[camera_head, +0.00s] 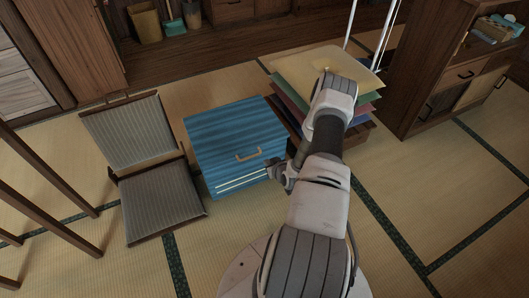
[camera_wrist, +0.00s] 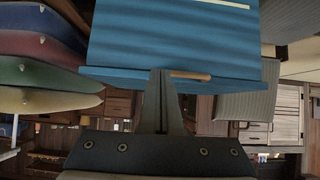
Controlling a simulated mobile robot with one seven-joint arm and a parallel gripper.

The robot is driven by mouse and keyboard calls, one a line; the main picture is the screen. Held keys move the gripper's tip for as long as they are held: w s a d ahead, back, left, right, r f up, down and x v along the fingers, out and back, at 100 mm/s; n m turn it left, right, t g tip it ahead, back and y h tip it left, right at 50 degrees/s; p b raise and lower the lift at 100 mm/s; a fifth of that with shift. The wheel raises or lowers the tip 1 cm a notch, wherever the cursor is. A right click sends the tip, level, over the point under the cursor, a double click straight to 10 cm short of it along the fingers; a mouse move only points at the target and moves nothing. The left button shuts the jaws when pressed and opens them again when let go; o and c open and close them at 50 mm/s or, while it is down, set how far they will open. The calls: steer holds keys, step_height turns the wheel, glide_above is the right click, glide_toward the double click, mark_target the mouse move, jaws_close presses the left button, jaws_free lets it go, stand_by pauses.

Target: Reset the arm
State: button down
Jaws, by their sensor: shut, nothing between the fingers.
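My arm reaches forward in the head view and folds back down, so its end sits beside the front right corner of a blue cabinet. My gripper (camera_head: 277,171) is small and partly hidden by the arm there. In the wrist view my gripper (camera_wrist: 160,78) shows its two fingers together, shut with nothing between them. The blue cabinet (camera_head: 228,130) has a light brown handle and pale stripes low on its front. It also fills the top of the wrist view (camera_wrist: 170,35), behind the fingertips. I cannot tell whether the fingertips touch it.
A stack of coloured cushions (camera_head: 310,66) stands right of the cabinet, close behind my arm. A legless grey chair (camera_head: 160,198) lies to the left. A wooden cabinet (camera_head: 437,77) stands at right. Wooden bars (camera_head: 42,170) rise at far left. Tatami at front right is clear.

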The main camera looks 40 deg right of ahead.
steer(key=shift+s+a+f+p, duration=0.1)
steer(key=shift+s+f, duration=0.3)
steer(key=shift+s, duration=0.25)
steer(key=shift+s+a+f+p, duration=0.15)
steer(key=shift+s+f, duration=0.2)
steer(key=shift+s, duration=0.35)
steer(key=shift+s+a+f+p, duration=0.1)
steer(key=shift+s+f, duration=0.3)
steer(key=shift+s, duration=0.25)
